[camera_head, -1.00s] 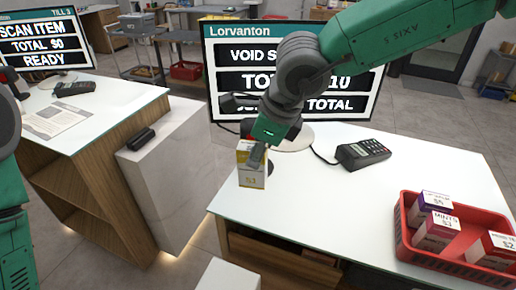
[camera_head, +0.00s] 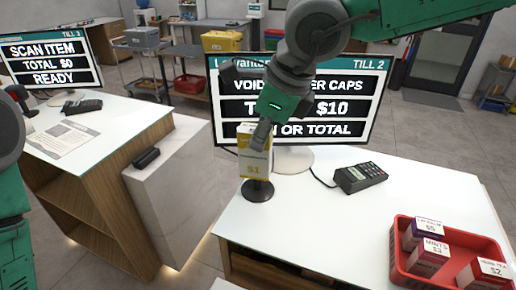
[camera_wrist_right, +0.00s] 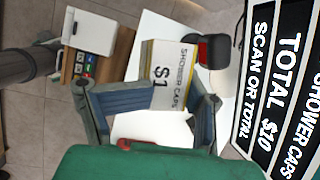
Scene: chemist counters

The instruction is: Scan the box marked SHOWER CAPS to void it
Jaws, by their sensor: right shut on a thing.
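The SHOWER CAPS box (camera_head: 254,164), white and yellow and marked $1, is upright in my right gripper (camera_head: 261,135), above the white counter. In the right wrist view, the box (camera_wrist_right: 166,75) shows its name and price between the fingers of my right gripper (camera_wrist_right: 150,100). A black scanner stand (camera_head: 257,191) shows below the box in the head view; the scanner head (camera_wrist_right: 214,50) is beside the box in the wrist view. The TILL 2 screen (camera_head: 345,84), partly hidden by my arm, reads VOID, SHOWER CAPS, $10 and SCAN OR TOTAL. My left gripper is out of view.
A red basket (camera_head: 398,262) with several boxes stands at the counter's right. A card terminal (camera_head: 361,177) is behind it. The counter middle (camera_head: 320,215) is clear. At left is the TILL 3 counter with its screen (camera_head: 50,62), reading READY.

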